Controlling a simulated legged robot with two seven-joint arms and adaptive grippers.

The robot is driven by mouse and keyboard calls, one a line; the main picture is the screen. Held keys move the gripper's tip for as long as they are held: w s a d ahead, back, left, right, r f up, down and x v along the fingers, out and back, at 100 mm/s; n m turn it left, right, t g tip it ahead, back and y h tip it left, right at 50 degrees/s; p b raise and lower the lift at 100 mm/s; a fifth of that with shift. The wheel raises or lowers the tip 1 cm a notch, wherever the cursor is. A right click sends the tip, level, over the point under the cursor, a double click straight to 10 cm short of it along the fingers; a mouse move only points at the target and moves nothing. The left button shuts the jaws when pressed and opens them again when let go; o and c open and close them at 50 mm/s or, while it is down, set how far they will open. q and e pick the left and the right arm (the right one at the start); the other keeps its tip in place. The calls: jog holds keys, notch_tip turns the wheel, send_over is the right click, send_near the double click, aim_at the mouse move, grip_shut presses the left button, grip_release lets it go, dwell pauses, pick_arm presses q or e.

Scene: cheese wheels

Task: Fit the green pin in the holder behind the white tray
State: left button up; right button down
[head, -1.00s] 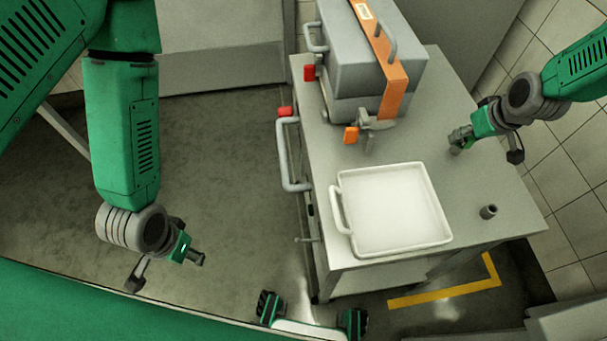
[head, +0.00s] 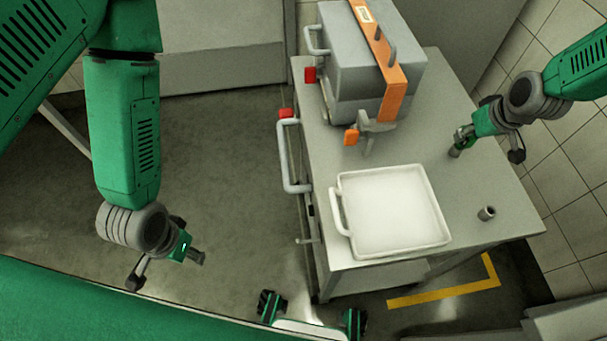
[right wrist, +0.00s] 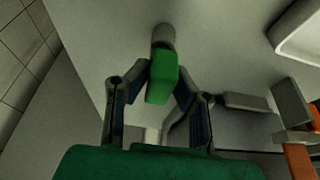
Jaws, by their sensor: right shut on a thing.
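My right gripper (head: 461,138) is above the table top, behind and to the right of the white tray (head: 440,235). It is shut on the green pin (right wrist: 160,84), whose green block shows between the fingers in the right wrist view. A short grey cylinder (right wrist: 163,37), apparently the holder, is right at the pin's far end. It also shows below the gripper in the head view (head: 455,153). I cannot tell whether the pin is inside it or only against it. My left gripper (head: 188,250) hangs over the floor, away from the table; its jaws are too small to read.
Another short grey hollow cylinder (head: 486,213) stands on the table right of the tray. A grey box with an orange band (head: 395,88) stands at the back left of the table (head: 440,90). The table top between box and right gripper is clear.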

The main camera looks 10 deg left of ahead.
jog(key=shift+r+p, duration=1.6)
jog(key=shift+r, duration=0.55)
jog(key=shift+r, duration=0.1)
notch_tip(320, 180, up, 3)
jog(key=p, duration=0.2)
jog(key=shift+p, duration=0.35)
jog(key=shift+a, duration=0.1)
